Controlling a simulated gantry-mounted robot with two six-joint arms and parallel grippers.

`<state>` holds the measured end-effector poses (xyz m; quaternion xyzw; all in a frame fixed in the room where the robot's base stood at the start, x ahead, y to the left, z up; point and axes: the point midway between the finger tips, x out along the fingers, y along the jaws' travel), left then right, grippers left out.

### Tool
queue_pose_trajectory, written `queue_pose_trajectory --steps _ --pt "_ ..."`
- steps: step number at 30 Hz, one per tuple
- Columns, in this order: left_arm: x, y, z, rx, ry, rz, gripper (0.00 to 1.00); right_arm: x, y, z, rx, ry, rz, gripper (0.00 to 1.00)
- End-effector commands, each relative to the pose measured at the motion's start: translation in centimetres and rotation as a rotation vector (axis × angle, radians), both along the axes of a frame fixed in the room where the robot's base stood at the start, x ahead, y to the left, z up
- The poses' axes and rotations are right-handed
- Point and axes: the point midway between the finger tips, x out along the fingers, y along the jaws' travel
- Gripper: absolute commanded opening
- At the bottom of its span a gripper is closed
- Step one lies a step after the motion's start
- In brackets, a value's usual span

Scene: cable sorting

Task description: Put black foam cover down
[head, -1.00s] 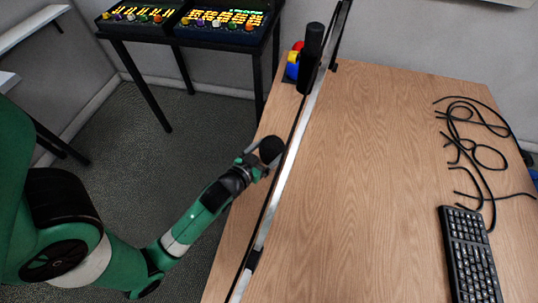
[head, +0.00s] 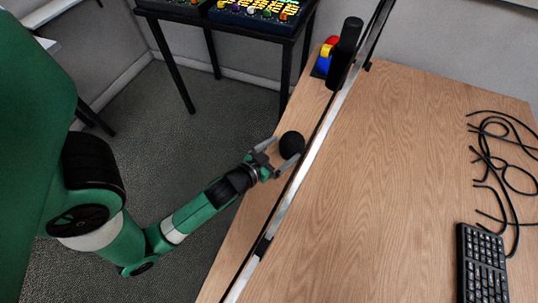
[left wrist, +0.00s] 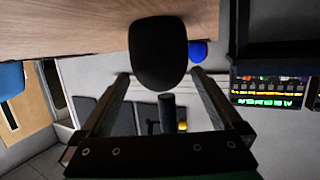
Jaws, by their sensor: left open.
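The black foam cover (head: 291,145) is a rounded dark piece over the table strip left of the long metal rail. In the left wrist view the cover (left wrist: 158,50) shows large, with a rounded end, in front of the wooden tabletop. My left gripper (head: 285,149) is open, with its fingers spread to either side of the cover. The wrist view shows gaps between the fingertips (left wrist: 160,77) and the cover's lower end. I cannot tell whether the cover rests on the table. My right gripper is not in view.
The rail (head: 312,150) runs along the wooden table (head: 390,150). A black upright cylinder (head: 345,52) and a red, yellow and blue object (head: 326,56) stand at the far end. Black cables (head: 505,165) and a keyboard (head: 482,265) lie at right. The table's middle is clear.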

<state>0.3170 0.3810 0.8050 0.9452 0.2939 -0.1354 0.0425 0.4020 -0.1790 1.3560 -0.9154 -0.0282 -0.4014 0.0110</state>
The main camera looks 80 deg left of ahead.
Motion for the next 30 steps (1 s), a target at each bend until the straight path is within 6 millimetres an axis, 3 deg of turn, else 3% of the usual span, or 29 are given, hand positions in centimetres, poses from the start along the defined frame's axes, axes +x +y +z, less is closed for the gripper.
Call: queue_pose_trajectory --steps 6,11,30 --pt "-4.3 -3.1 1.5 0.000 0.004 -0.006 1.00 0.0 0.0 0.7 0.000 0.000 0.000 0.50" --pt "-6.1 -4.3 2.0 0.000 0.002 -0.004 1.00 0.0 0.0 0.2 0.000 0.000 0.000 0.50" --pt "-6.5 -4.5 2.3 0.001 -0.001 0.000 1.00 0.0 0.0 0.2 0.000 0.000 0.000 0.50"
